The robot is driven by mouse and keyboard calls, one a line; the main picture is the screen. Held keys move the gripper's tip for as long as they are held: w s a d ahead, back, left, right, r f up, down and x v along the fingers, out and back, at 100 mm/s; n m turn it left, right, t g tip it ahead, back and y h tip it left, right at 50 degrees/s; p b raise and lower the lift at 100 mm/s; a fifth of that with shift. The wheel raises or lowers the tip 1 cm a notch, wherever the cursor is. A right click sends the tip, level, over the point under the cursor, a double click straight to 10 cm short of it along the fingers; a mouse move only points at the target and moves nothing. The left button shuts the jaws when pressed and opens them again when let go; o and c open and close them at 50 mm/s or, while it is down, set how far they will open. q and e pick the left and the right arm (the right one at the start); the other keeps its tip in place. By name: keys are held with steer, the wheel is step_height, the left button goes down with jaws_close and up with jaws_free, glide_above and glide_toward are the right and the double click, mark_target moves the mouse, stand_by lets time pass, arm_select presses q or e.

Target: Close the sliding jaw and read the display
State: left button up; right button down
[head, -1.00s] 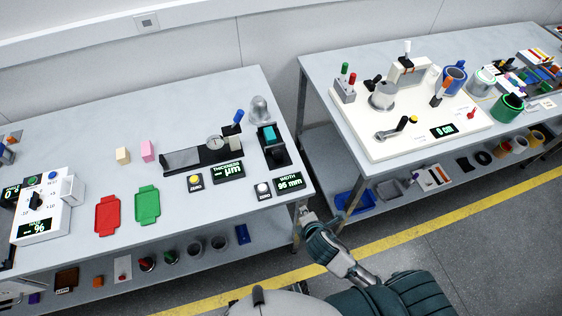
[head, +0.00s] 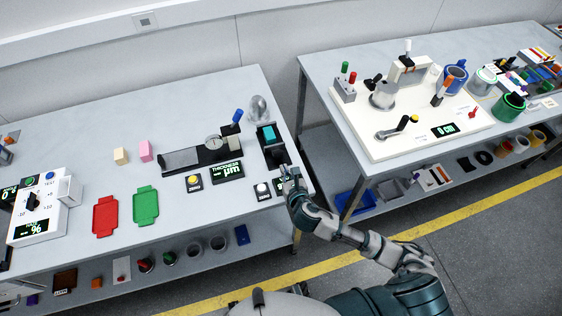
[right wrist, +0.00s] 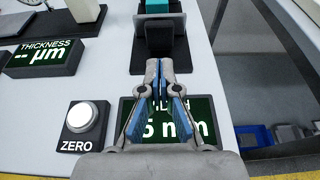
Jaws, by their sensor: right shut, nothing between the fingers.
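The black width gauge (head: 272,157) stands near the right end of the left table with a teal block (head: 268,134) in it. In the right wrist view its black sliding jaw (right wrist: 159,38) stands in front of the teal block (right wrist: 157,6). My right gripper (head: 287,171) is shut and empty at the near end of the gauge. In the right wrist view its fingertips (right wrist: 160,67) are just short of the jaw; I cannot tell whether they touch. The width display (right wrist: 196,127) is partly covered by the fingers; "5 mm" shows. My left gripper is not in view.
A white ZERO button (right wrist: 84,117) sits left of the width display. The thickness gauge (head: 185,158) and its display (head: 227,172) stand to the left. Red (head: 105,217) and green (head: 146,205) trays lie farther left. A gap separates the second table (head: 345,120).

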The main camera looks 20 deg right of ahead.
mark_target(279, 155)
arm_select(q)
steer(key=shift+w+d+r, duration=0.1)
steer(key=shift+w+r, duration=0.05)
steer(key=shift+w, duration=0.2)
arm_select(e)
steer(key=shift+w+a, duration=0.1)
steer(key=shift+w, duration=2.1)
steer(key=w+p, duration=0.1)
steer(key=w, duration=0.1)
steer(key=shift+w+r, duration=0.1)
steer(key=shift+w, duration=0.2)
steer(key=shift+w+p, duration=0.3)
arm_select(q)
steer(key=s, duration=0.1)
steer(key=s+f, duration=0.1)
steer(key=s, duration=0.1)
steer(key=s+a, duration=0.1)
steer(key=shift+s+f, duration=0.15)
